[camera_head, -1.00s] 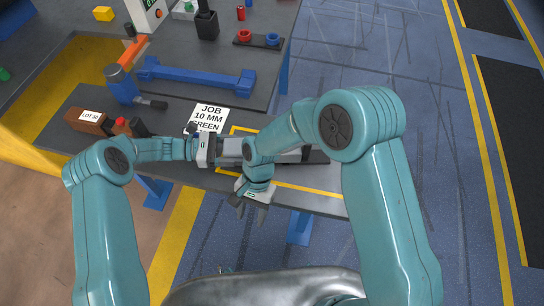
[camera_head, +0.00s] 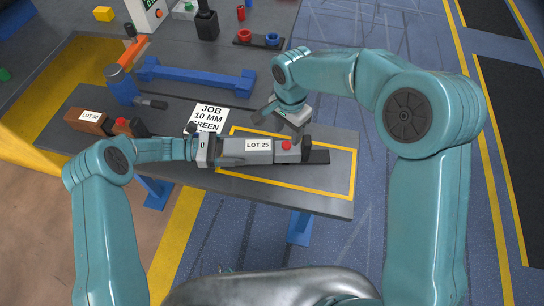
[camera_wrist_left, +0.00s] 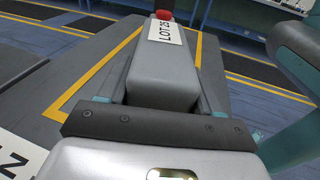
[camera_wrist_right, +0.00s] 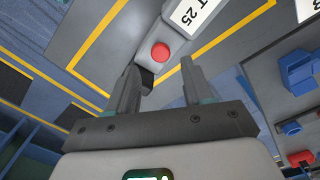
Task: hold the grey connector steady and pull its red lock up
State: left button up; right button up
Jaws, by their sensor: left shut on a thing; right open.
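The grey connector (camera_head: 232,145), labelled LOT 25, lies along the bench inside the yellow outline. Its red lock (camera_head: 286,145) is a round button on top near its right end. My left gripper (camera_head: 215,150) is shut on the connector's left end; its fingers flank the grey body (camera_wrist_left: 160,80) in the left wrist view, with the lock (camera_wrist_left: 164,15) at the far end. My right gripper (camera_head: 283,120) is open and empty, just behind and above the lock. In the right wrist view, the lock (camera_wrist_right: 160,52) shows between and beyond its fingers, not touched.
A brown LOT 30 block (camera_head: 90,122) with a red button stands at the left. A job card (camera_head: 208,118) reading 10 MM GREEN lies behind the connector. The bench's right end (camera_head: 340,180) is clear.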

aim_at(287, 144)
jog(key=shift+f, duration=2.6)
jog(key=shift+c, duration=0.3)
jog(key=c, duration=0.9)
